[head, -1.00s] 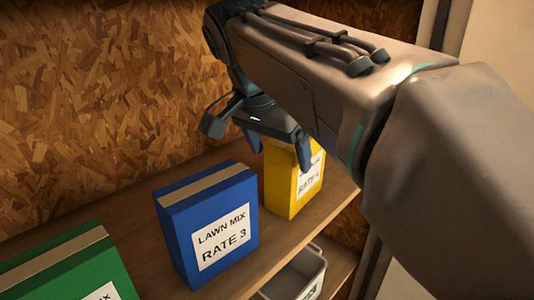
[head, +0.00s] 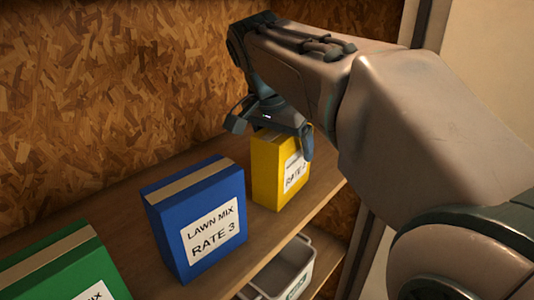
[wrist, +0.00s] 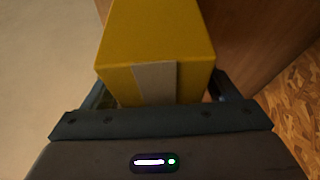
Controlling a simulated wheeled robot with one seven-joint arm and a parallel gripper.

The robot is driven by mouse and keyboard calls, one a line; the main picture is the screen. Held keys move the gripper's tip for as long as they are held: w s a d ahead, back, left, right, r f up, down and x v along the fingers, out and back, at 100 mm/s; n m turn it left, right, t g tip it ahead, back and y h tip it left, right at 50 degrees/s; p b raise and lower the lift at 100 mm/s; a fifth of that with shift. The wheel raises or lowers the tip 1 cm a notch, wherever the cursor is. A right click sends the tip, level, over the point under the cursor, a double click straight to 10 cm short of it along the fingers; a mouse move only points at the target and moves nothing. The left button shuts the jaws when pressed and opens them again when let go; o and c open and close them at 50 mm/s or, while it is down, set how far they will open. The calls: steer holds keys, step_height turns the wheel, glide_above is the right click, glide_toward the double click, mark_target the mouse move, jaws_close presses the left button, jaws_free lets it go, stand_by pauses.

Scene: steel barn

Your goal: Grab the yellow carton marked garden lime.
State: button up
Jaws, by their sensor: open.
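The yellow carton (head: 267,175) stands upright on a wooden shelf, right of a blue box. My gripper (head: 281,138) is open, at the top of the carton, with one finger hanging in front of the label side. In the wrist view the yellow carton (wrist: 158,40) lies between the two fingers of my gripper (wrist: 158,92), with a tan tape strip facing me. A small gap shows at the right finger; contact at the left is unclear.
A blue "LAWN MIX RATE 3" box (head: 195,215) stands left of the carton, and a green box (head: 70,270) further left. A white bin (head: 290,270) sits on a lower level. A chipboard wall (head: 110,100) rises close behind the shelf (head: 130,255).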

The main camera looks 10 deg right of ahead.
steer(key=shift+f, duration=0.25)
stand_by(0.4)
steer(key=c, duration=1.3)
steer(key=shift+c, duration=0.9)
steer(key=shift+r, duration=0.1)
